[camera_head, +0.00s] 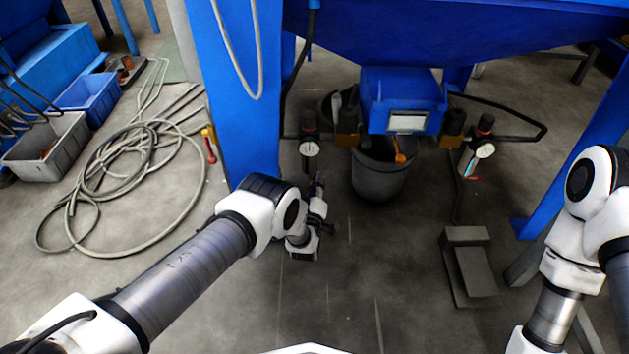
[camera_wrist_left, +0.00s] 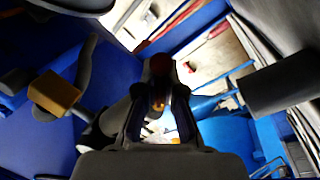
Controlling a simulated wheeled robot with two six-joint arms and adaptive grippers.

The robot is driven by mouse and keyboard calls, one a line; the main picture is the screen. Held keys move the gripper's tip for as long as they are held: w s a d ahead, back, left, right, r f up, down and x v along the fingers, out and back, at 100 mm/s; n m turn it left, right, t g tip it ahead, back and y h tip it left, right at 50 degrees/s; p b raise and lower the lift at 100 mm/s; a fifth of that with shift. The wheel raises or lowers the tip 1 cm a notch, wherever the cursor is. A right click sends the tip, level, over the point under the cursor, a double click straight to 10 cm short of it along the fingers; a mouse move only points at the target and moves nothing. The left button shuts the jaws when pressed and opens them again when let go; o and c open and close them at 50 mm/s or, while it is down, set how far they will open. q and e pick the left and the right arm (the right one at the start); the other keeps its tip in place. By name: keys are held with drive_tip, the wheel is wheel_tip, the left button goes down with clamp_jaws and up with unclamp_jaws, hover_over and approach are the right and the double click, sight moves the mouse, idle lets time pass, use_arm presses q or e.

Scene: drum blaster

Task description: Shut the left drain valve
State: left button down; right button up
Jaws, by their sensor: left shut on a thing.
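My left gripper (camera_head: 318,184) is below the left pressure gauge (camera_head: 309,149), beside the blue column. In the left wrist view its dark fingers (camera_wrist_left: 160,98) are closed on a small reddish-brown part (camera_wrist_left: 161,66), which looks like the handle of the left drain valve. The fingers cover most of it, and I cannot tell how far the handle is turned. In the head view the gripper and wrist hide the valve. The right arm stands at the right edge; its gripper is out of view.
A dark bucket (camera_head: 379,180) stands under the blue box (camera_head: 402,98), right of my left gripper. The blue column (camera_head: 236,110) is close on the left. A second gauge (camera_head: 485,150) hangs at the right. A grey pedal (camera_head: 469,265) and coiled hoses (camera_head: 135,190) lie on the floor.

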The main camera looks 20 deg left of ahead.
use_arm(q)
drive_tip(key=n, duration=0.2)
drive_tip(key=d+n, duration=0.1)
drive_tip(key=n, duration=0.1)
drive_tip(key=shift+s+d+r+y+p, duration=0.1)
drive_tip(key=shift+s+d+y+p, duration=0.1)
drive_tip(key=shift+y+p, duration=0.15)
drive_tip(key=shift+w+d+r+n+y+p, duration=0.1)
drive_tip(key=shift+r+n+y+p, duration=0.1)
drive_tip(key=shift+n, duration=0.55)
drive_tip(key=shift+d+r+n+y+p, duration=0.15)
drive_tip(key=shift+n+y, duration=0.1)
drive_tip(key=shift+n, duration=0.55)
drive_tip(key=shift+w+a+r+n+y+p, duration=0.1)
drive_tip(key=shift+r+n+y+p, duration=0.1)
drive_tip(key=shift+n, duration=0.55)
drive_tip(key=c, duration=1.2)
unclamp_jaws()
drive_tip(key=shift+d, duration=0.15)
drive_tip(key=shift+o, duration=0.2)
drive_tip(key=shift+r, duration=0.1)
